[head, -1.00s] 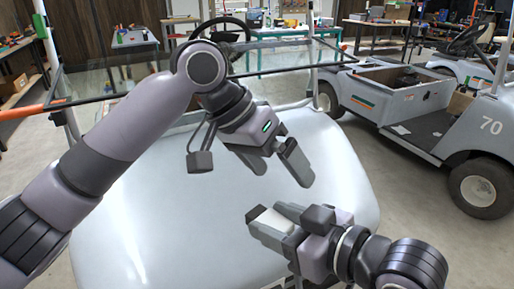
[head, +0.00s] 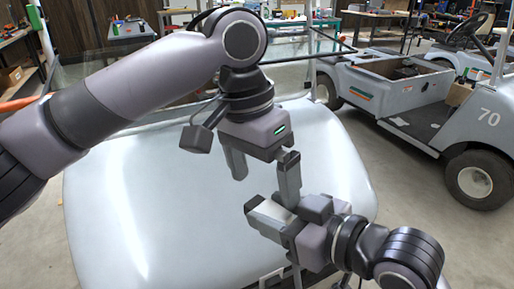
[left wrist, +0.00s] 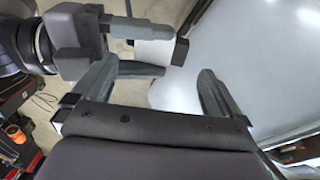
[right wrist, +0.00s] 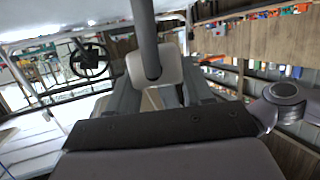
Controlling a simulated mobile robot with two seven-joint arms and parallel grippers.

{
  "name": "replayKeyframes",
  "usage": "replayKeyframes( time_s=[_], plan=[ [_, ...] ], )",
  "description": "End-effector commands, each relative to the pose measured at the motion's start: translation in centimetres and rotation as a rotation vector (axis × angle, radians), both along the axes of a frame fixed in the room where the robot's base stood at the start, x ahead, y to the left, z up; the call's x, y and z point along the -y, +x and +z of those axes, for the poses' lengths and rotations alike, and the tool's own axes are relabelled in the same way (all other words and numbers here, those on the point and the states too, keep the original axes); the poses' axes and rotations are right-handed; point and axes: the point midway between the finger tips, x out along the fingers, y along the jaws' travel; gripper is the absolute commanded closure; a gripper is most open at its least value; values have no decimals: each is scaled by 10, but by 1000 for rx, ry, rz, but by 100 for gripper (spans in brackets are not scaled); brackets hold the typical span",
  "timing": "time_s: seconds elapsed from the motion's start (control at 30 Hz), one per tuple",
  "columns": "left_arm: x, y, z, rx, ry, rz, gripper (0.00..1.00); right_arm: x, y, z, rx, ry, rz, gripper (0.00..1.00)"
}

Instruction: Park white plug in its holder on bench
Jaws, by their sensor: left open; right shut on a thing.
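The white plug (head: 269,212) is held between the fingers of my right gripper (head: 270,219), above the front of the cart's pale hood. A dark piece shows at its outer end. In the right wrist view the plug (right wrist: 155,71) is a white block at the fingertips, with a grey finger of my left gripper across it. My left gripper (head: 264,188) is open and empty, pointing down just above and beside the right one; one finger overlaps it in the head view. In the left wrist view the plug (left wrist: 150,31) lies just beyond the left fingertips. I cannot make out its holder.
The pale cart hood (head: 120,215) fills the space below both arms, with a windshield frame behind. A second cart (head: 410,100) stands at right. Benches with tools, including one at back left (head: 130,30), line the back. Concrete floor is open between the carts.

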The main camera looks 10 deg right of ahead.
Motion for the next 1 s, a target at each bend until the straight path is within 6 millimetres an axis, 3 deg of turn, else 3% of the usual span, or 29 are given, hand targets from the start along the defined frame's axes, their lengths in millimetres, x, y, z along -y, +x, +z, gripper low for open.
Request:
replayKeyframes(
  time_s=[0.1,0.3,0.73,0.77,0.9,0.97,1.0],
  plan=[
    [3,-1,-23,-2,1,1,0,0,0,1,1,1,0,98],
    [8,-2,-49,-1,-1,1,0,0,0,1,1,1,0,98],
    [10,-3,-59,0,-2,1,0,0,0,0,1,1,0,98],
    [10,-3,-59,0,-2,1,3,0,0,0,1,1,0,98],
    [10,-3,-59,0,-2,1,49,0,0,0,1,1,0,98],
    [10,-3,-59,0,-2,0,50,0,0,0,1,1,0,98],
    [10,-3,-59,0,-3,0,55,0,0,0,1,1,0,37]
  ],
)
